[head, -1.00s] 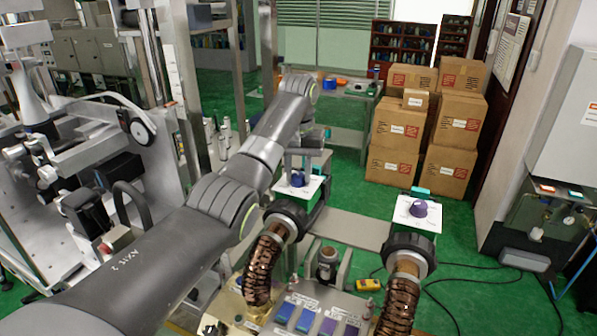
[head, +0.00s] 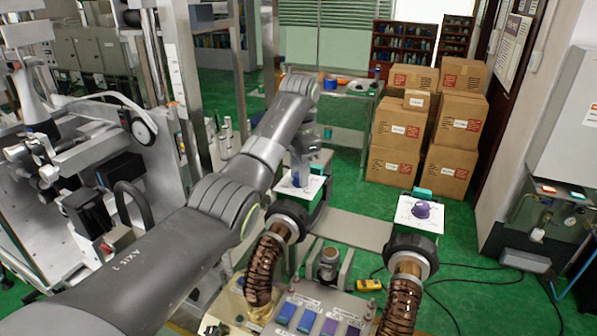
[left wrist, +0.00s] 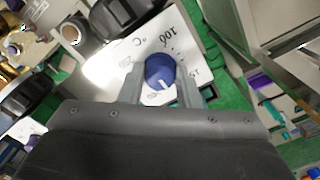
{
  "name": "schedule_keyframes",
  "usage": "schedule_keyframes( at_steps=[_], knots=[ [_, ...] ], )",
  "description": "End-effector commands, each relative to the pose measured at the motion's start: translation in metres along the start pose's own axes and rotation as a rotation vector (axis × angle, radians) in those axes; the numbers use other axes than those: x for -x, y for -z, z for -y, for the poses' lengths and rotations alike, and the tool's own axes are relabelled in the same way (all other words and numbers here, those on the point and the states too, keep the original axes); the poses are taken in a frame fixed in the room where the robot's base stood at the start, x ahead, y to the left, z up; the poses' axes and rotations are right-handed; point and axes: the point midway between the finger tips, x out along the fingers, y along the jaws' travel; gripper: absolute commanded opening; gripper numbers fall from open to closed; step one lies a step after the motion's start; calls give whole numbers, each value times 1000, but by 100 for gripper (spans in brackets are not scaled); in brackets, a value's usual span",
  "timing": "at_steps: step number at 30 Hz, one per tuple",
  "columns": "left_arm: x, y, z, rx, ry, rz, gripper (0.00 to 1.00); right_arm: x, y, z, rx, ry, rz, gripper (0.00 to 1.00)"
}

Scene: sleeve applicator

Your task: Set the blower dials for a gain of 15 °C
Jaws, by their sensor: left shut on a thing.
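A blue dial knob (head: 299,180) stands on a white scale plate (head: 313,188) above the left blower. The knob (left wrist: 160,71) also shows in the left wrist view, with a white pointer line and printed marks around it, among them "100" and "°C". The exact setting is too small to read. My left gripper (head: 301,170) is shut on this knob, one finger on each side. A purple dial knob (head: 421,209) stands on the right white plate (head: 405,217), with no gripper at it. My right gripper is not in view.
Ribbed brown hoses (head: 264,270) hang below both blowers. A panel with blue and purple blocks (head: 306,321) lies in front. A yellow meter (head: 369,285) and cables lie on the right. Cardboard boxes (head: 398,138) stand behind.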

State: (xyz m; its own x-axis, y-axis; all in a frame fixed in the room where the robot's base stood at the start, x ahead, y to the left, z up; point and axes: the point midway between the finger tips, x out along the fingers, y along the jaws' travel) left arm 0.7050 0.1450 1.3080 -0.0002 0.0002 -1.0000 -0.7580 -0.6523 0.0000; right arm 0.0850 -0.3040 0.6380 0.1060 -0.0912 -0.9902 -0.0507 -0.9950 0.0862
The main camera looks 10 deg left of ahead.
Motion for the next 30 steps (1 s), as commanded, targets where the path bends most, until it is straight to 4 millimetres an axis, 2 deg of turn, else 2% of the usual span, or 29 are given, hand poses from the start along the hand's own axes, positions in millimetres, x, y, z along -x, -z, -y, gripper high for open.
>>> schedule_keyframes(
  at_steps=[1, 9, 26, 27, 30],
  knots=[
    [6, 3, 1, -30, 13, -14, 7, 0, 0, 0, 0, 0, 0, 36],
    [6, 3, 0, -137, 13, -14, 7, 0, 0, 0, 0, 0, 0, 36],
    [6, 4, 0, -168, 12, -15, 7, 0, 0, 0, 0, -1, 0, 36],
    [6, 4, 0, -168, 11, -14, 33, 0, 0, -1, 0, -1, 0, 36],
    [4, 3, 0, -167, 9, -12, 46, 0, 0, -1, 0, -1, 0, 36]
  ],
)
